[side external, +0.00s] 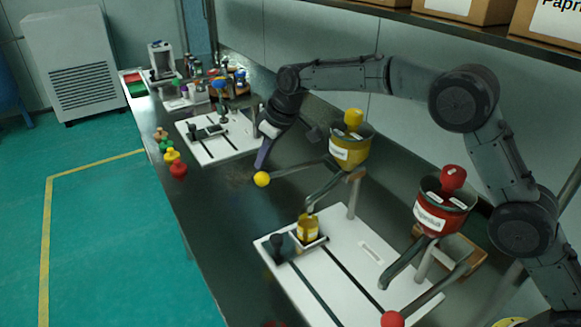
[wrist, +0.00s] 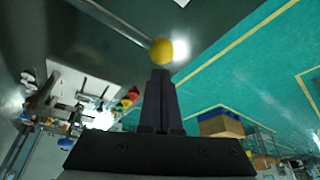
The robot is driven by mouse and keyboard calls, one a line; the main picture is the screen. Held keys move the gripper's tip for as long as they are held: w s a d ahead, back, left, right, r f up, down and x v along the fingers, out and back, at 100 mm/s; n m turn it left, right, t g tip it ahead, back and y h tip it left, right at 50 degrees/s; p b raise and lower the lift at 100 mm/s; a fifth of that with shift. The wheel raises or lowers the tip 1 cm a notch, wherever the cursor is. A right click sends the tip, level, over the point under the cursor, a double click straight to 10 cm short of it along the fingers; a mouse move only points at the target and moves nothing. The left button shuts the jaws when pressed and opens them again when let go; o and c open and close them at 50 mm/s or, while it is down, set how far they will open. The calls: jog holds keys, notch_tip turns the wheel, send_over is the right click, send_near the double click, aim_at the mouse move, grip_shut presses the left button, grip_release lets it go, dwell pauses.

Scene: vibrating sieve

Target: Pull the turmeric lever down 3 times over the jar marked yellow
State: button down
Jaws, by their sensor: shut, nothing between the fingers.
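The turmeric lever is a grey rod ending in a yellow ball (side external: 262,179), sticking out left from the yellow sieve cup (side external: 350,150). The ball (wrist: 162,51) shows just beyond my fingertips in the wrist view. My gripper (side external: 262,165) is shut and empty, pointing down, its tips at or just above the ball; I cannot tell whether they touch. The jar with the yellow marking (side external: 308,228) stands in the holder on the white board (side external: 345,283), under the spout of the yellow cup.
A red paprika cup (side external: 441,208) with a red-ball lever (side external: 392,319) stands to the right. Another white board (side external: 215,146) lies behind. Several coloured shakers (side external: 178,168) line the table's left edge. Boxes (side external: 470,10) sit on a shelf above.

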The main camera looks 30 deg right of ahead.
aim_at(265, 175)
jog(key=shift+f, duration=0.1)
jog(key=shift+f, duration=2.95)
jog(key=shift+r, duration=4.8)
